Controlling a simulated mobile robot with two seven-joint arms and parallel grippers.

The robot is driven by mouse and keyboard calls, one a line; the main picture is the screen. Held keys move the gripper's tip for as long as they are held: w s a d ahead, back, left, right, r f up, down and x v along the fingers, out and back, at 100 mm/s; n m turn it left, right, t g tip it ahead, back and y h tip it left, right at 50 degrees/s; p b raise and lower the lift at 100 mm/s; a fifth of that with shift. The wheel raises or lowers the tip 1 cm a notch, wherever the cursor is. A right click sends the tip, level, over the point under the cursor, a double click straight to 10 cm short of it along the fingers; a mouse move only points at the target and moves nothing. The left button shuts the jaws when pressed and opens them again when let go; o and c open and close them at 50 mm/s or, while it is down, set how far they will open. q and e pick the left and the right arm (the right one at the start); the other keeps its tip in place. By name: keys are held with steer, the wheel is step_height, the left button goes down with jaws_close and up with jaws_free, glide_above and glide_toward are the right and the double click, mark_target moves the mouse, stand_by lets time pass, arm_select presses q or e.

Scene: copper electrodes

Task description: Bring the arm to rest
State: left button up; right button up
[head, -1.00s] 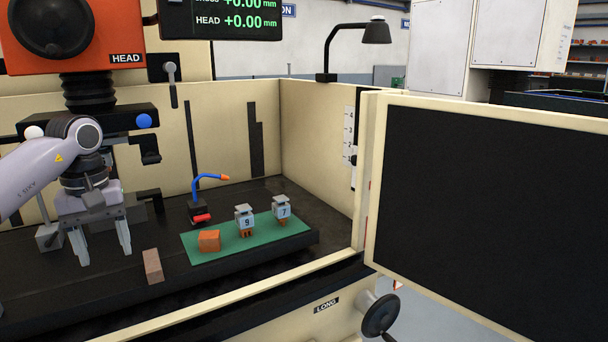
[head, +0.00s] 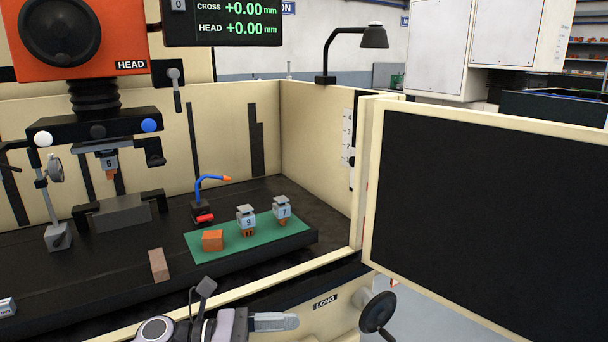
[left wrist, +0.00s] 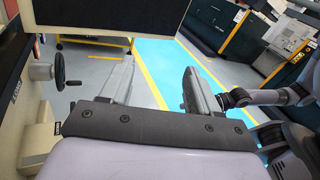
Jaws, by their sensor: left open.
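My left gripper (head: 275,321) is at the bottom of the head view, outside the front wall of the machine tank and near the LONG label. One grey finger shows there, pointing right. In the left wrist view the two fingers of the left gripper (left wrist: 157,88) are apart with nothing between them, over the floor. My right gripper is not seen. An electrode holder marked 6 (head: 109,162) hangs under the machine head (head: 95,128), with a copper tip below it.
A green mat (head: 270,236) holds an orange block (head: 212,241) and holders marked 9 (head: 246,222) and 7 (head: 282,208). A dark open door panel (head: 480,210) stands at the right. A handwheel (head: 378,312) juts out near my gripper.

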arm_select(q)
steer(key=s+a+f+n+t+y+p, duration=0.1)
steer(key=a+f+n+t+y, duration=0.3)
steer(key=n, duration=0.7)
steer(key=s+a+f+n+t+y, duration=0.25)
steer(key=n+t, duration=0.35)
steer(key=n, duration=0.6)
steer(key=a+f+n+t+y+p, duration=0.1)
steer(key=a+f+n+t+y, duration=0.3)
steer(key=n, duration=0.7)
steer(key=s+a+f+n+g+y, duration=0.2)
steer(key=s+a+f+n, duration=0.1)
steer(key=s+f+n, duration=0.2)
steer(key=s+a+f+n+g+y, duration=0.3)
steer(key=s+f+n, duration=0.2)
steer(key=s+n, duration=0.4)
steer(key=shift+s+a+f+n+p, duration=0.2)
steer(key=shift+s+f+n+p, duration=0.1)
steer(key=shift+s+f+p, duration=0.1)
